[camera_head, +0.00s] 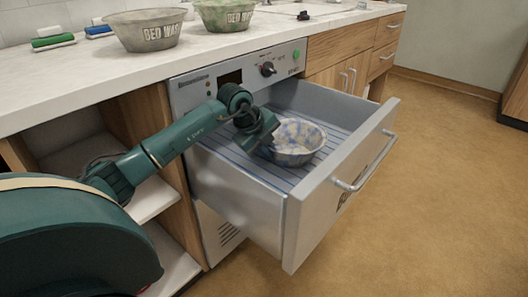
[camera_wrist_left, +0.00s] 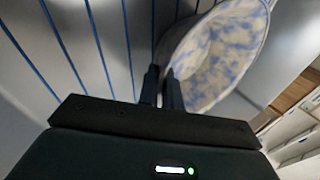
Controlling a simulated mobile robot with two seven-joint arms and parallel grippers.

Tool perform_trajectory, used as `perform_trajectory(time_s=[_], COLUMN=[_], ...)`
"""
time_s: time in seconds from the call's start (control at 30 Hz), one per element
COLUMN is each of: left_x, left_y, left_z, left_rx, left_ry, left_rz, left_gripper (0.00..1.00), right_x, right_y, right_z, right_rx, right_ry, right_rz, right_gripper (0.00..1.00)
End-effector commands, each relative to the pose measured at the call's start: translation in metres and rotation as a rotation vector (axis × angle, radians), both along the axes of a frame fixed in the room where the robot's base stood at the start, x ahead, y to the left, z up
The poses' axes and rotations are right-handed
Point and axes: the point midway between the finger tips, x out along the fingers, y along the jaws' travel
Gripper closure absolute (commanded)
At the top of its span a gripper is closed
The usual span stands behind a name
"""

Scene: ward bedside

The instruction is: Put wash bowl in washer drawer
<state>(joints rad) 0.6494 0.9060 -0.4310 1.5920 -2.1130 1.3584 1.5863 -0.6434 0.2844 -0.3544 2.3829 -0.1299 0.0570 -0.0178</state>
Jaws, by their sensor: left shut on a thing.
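The wash bowl (camera_head: 298,141), white with blue mottling, is inside the open washer drawer (camera_head: 247,184), low over the blue-striped drawer floor. I cannot tell whether it touches the floor. My left gripper (camera_head: 268,146) reaches into the drawer from the left and is shut on the bowl's near-left rim. In the left wrist view the two fingers (camera_wrist_left: 162,88) pinch the edge of the bowl (camera_wrist_left: 222,52). The drawer floor with its blue lines (camera_wrist_left: 85,50) shows beside it. My right gripper is not in view.
Two bowls marked as bed wash, one grey (camera_head: 146,30) and one green (camera_head: 224,14), stand on the counter (camera_head: 60,78). Brushes (camera_head: 53,38) lie at the back left. The drawer's front wall and handle (camera_head: 364,165) stick out over the floor. Open shelves (camera_head: 150,197) are at left.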

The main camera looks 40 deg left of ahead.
Motion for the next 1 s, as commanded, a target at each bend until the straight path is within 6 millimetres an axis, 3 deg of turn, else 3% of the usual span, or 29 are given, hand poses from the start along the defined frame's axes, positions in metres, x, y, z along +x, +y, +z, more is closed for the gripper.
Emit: perform_trajectory(time_s=[0.17,0.2,0.43,0.73,1.0], left_x=[-0.001,-0.001,-0.001,-0.003,-0.022], left_y=[0.000,0.000,0.000,0.001,0.007], left_z=[-0.001,-0.002,-0.001,0.004,0.043], left_rx=[0.000,0.001,0.000,0.002,0.003], left_ry=[0.005,0.007,0.006,0.004,0.004], left_rz=[0.000,0.000,0.000,0.000,0.001], left_gripper=[1.00,0.91,0.72,0.72,0.72], right_x=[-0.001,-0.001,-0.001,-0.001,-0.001], right_y=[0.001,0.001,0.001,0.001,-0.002], right_z=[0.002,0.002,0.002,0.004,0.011], right_rx=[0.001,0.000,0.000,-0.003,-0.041], right_ry=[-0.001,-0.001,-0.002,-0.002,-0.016], right_rz=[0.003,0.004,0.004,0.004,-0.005], right_gripper=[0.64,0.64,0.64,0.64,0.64])
